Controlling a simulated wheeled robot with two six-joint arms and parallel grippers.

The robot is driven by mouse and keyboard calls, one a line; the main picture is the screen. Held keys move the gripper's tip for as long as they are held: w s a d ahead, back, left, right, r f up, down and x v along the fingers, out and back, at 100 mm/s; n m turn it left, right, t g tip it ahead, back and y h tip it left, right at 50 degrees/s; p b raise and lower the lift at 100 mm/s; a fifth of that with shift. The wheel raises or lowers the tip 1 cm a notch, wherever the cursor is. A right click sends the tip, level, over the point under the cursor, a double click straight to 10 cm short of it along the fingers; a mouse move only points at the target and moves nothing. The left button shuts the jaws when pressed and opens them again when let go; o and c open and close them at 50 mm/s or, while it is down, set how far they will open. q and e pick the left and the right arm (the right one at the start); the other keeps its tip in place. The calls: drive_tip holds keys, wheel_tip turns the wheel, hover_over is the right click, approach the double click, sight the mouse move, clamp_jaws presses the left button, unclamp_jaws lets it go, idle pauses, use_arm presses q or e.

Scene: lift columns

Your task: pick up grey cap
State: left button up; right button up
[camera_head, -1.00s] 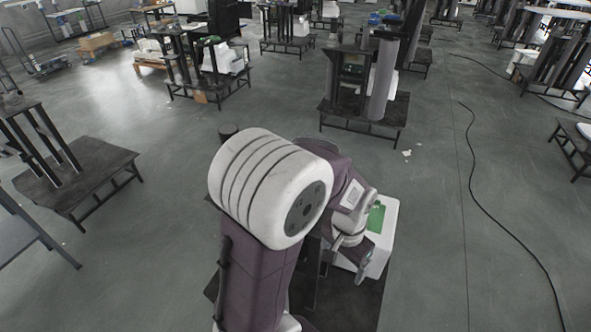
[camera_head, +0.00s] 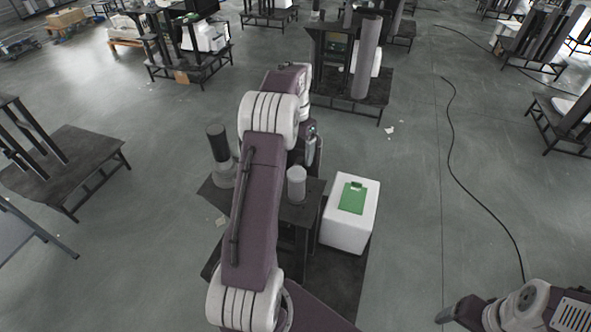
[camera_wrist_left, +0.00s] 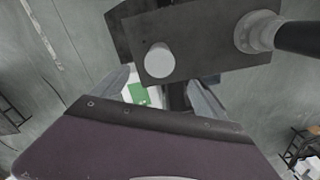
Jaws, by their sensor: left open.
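The grey cap (camera_head: 297,184) looks like a short light-grey cylinder standing upright on a dark square plate (camera_head: 312,213) in the head view. In the left wrist view the cap (camera_wrist_left: 160,60) shows from above, on the plate near the middle. My left gripper (camera_head: 311,147) is beyond the cap in the head view, partly hidden by its own wrist. In the left wrist view its two fingers (camera_wrist_left: 158,78) are spread apart with nothing between them, and the cap appears just past their tips. My right arm is at the lower right; its jaws (camera_head: 452,313) are too unclear to read.
A dark cylinder on a pale round base (camera_head: 220,158) stands on the plate's far left. A white box with a green top (camera_head: 348,228) stands right of the plate. Another column stand (camera_head: 368,90) is behind. Open floor lies to the right, with a black cable (camera_head: 452,165).

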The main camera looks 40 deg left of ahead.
sight(297, 172)
use_arm(q)
drive_tip(key=f, duration=0.3)
drive_tip(key=shift+w+d+f+p, duration=0.15)
drive_tip(key=shift+d+f+p, duration=0.1)
drive_tip(key=shift+d+p, duration=0.1)
drive_tip(key=shift+a+f, duration=0.15)
drive_tip(key=shift+f, duration=0.2)
wheel_tip(297, 172, down, 5)
drive_tip(key=shift+a+r+p, duration=0.1)
drive_tip(key=shift+p, duration=0.85)
drive_tip(key=c, duration=1.8)
